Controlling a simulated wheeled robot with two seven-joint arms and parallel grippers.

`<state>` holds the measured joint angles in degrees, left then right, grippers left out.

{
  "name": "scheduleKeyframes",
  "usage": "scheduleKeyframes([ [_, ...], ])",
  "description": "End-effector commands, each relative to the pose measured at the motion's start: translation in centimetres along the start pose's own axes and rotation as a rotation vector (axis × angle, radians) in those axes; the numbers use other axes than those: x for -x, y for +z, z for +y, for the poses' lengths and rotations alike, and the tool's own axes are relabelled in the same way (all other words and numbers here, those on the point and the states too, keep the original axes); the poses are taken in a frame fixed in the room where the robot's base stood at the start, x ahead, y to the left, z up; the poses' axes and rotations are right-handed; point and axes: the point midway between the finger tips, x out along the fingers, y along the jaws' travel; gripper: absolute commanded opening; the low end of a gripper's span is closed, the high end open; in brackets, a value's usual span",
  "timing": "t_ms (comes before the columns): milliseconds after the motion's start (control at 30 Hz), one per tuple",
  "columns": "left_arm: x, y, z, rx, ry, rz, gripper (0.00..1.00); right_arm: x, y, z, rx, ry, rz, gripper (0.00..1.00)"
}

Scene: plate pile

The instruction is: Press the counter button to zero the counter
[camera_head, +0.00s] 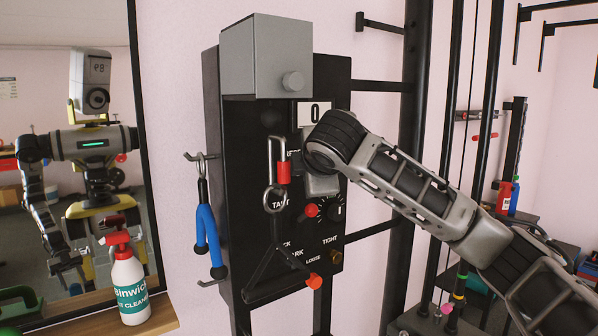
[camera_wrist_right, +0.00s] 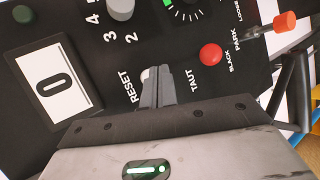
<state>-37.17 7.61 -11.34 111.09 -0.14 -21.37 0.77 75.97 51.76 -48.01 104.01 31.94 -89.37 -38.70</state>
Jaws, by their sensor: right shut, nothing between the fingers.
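The counter (camera_head: 315,113) is a white-framed window on the black panel (camera_head: 236,190), and it reads 0. It also shows at the left of the right wrist view (camera_wrist_right: 52,82). My right gripper (camera_wrist_right: 155,76) is shut and empty, its fingertips at the RESET label (camera_wrist_right: 127,87). A small pale button (camera_wrist_right: 147,74) shows just beside the fingertips, partly hidden by them. I cannot tell whether the tips touch it. In the head view my right wrist covers the area below the counter. My left gripper is not directly in view.
A grey box (camera_head: 265,58) with a knob juts out above the counter. A carabiner (camera_head: 274,199) with a red sleeve hangs in front of the panel. A red knob (camera_wrist_right: 211,54) and an orange-tipped lever (camera_wrist_right: 284,21) are nearby.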

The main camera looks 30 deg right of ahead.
Motion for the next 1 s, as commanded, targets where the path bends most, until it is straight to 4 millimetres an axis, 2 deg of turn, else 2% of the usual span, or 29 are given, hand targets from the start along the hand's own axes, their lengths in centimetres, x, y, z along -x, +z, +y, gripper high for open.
scheduleKeyframes([
  [433, 0.0, 0.0, 0.0, 0.0, 0.0, 0.0, 0.49, 3.4, 1.9, -1.9, 0.0, -0.001, -0.002, 0.0],
  [1000, 0.0, 0.0, 0.0, 0.0, 0.0, 0.0, 0.49, 3.6, 2.0, -2.0, -0.001, 0.0, -0.001, 0.0],
])
